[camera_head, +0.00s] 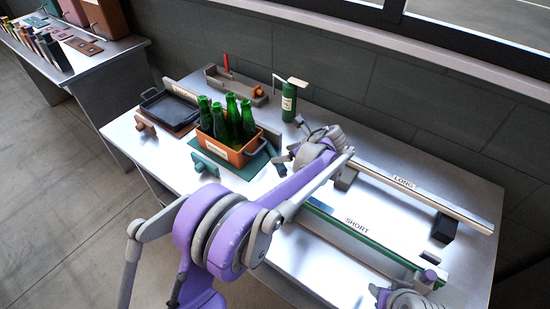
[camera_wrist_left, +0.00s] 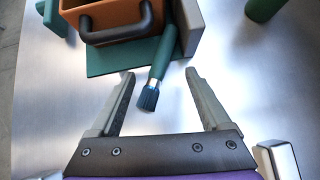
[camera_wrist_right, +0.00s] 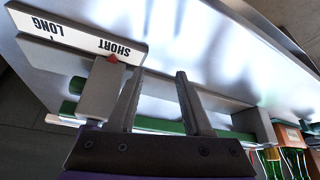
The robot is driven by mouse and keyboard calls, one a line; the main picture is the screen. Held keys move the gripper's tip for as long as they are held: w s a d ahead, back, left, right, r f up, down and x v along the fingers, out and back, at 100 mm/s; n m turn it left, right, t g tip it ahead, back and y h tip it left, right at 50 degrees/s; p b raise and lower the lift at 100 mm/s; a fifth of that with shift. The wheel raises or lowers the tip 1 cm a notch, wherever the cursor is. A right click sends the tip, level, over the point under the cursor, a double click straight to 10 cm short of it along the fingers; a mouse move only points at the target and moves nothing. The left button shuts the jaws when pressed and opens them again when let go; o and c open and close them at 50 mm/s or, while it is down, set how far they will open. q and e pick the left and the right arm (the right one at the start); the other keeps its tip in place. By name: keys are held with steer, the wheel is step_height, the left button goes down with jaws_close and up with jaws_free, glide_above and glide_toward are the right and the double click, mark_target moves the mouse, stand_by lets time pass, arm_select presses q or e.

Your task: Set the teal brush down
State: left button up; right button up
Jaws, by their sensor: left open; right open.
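The teal brush (camera_wrist_left: 160,62) lies beside the orange crate, its handle over the teal mat (camera_wrist_left: 108,62) and against a grey block. Its metal collar and dark blue bristle end point toward my left gripper (camera_wrist_left: 160,75). The left gripper is open; in the left wrist view the brush shows between its fingers, with a gap on each side. I cannot tell the height between them. In the head view the left gripper (camera_head: 287,145) is just right of the crate. My right gripper (camera_wrist_right: 160,74) is open and empty near the green SHORT rail (camera_wrist_right: 160,124).
The orange crate (camera_head: 216,149) holds several green bottles. A green canister (camera_head: 290,100) stands at the back. The LONG rail (camera_head: 425,198) and SHORT rail (camera_head: 355,236) run across the right side. Bare table lies between the rails.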

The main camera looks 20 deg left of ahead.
arm_select(q)
steer(key=b+x, duration=0.1)
steer(key=x, duration=0.3)
steer(key=shift+w+a+f, duration=0.1)
steer(key=shift+a+f, duration=0.05)
steer(key=shift+f, duration=0.1)
jaws_close()
